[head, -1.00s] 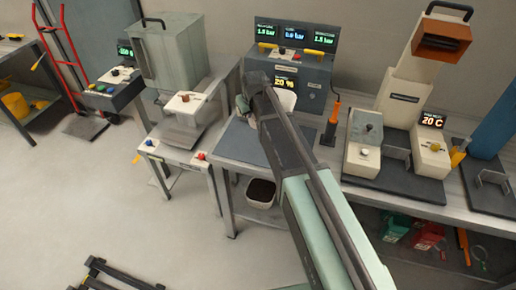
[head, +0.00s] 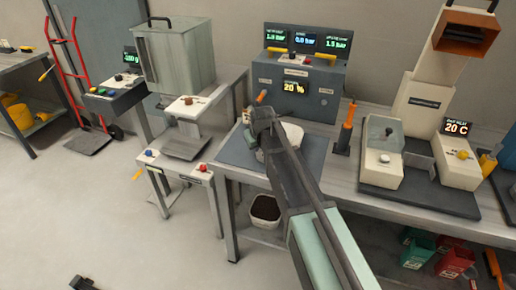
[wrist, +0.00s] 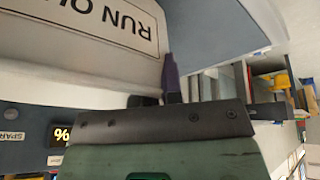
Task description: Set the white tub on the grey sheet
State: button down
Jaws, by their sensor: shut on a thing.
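The white tub (head: 293,133) shows in the head view partly hidden behind my gripper and arm, over or at the right part of the grey sheet (head: 236,152). The sheet lies flat on the workbench. My gripper (head: 262,122) is shut on the tub at its near left side. In the wrist view the tub (wrist: 60,60) fills the upper left, with a label reading "RUN OU" upside down, and my gripper (wrist: 160,98) is against it. A blue-grey surface, likely the sheet, lies beyond it. I cannot tell whether the tub touches the sheet.
A dark control box (head: 300,85) with lit displays stands behind the tub. An orange-handled tool (head: 346,128) stands to the right, before a white machine (head: 400,150). A small stand (head: 178,160) is to the left. A bin with dark contents (head: 265,210) sits on the lower shelf.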

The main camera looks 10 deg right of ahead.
jog(key=shift+f, duration=0.2)
jog(key=c, duration=1.3)
grip_release()
jog(key=shift+r, duration=0.1)
jog(key=shift+o, duration=0.2)
jog(key=p+v, duration=1.2)
jog(key=v, duration=0.1)
jog(key=s+d+f+m+g, duration=0.1)
jog(key=s+d+g, duration=0.1)
jog(key=s, duration=0.9)
jog(key=s+d+f+m+g, duration=0.1)
jog(key=s+d+m+g, duration=0.1)
jog(key=s, duration=1)
jog(key=shift+d+m+g+b, duration=0.3)
jog(key=shift+d+b, duration=0.1)
jog(key=shift+d, duration=0.35)
